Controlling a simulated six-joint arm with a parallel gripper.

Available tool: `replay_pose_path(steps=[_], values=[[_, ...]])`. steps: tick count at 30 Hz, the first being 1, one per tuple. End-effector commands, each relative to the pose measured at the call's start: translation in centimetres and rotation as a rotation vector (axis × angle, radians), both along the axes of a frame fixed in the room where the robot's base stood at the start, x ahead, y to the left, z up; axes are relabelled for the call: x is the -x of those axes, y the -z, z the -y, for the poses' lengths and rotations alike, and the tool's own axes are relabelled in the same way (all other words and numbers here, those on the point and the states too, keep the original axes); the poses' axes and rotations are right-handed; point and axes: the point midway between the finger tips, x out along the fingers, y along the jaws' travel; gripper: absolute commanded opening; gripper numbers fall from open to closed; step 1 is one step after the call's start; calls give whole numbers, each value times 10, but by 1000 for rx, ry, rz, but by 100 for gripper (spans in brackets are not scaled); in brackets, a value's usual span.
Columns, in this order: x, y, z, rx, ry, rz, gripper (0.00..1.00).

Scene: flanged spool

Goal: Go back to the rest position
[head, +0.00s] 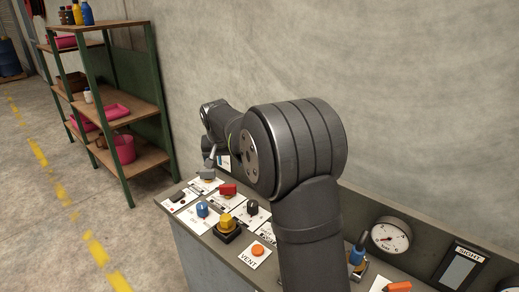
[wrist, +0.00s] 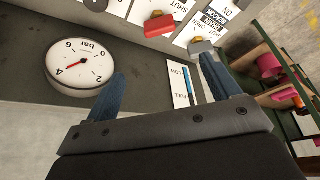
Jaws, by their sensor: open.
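My gripper (wrist: 163,68) shows in the wrist view with two blue fingers spread wide apart and nothing between them. Past the fingers lie the control panel (wrist: 150,72), a round bar gauge (wrist: 80,64) on the left and a narrow level gauge (wrist: 186,85) marked LOW and FULL near the right finger. In the head view my arm reaches over the panel toward its far end, and its own links hide the gripper. No flanged spool can be made out.
The panel in the head view carries a yellow knob (head: 228,222), a blue knob (head: 202,209), a red control (head: 228,189), an orange button (head: 257,250) and a second dial gauge (head: 391,235). A wall stands behind. Green-framed shelves (head: 118,106) stand at left, beside open floor.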

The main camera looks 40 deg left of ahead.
Motion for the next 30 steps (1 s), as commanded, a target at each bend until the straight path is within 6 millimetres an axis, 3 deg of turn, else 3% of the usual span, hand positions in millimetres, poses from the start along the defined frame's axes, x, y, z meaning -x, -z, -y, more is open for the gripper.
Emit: replay_pose_path(steps=[5,21,30], values=[[-5,17,-5,2,0,-1,82],[-34,116,-32,4,0,-1,82],[-46,156,-45,2,-1,0,82]])
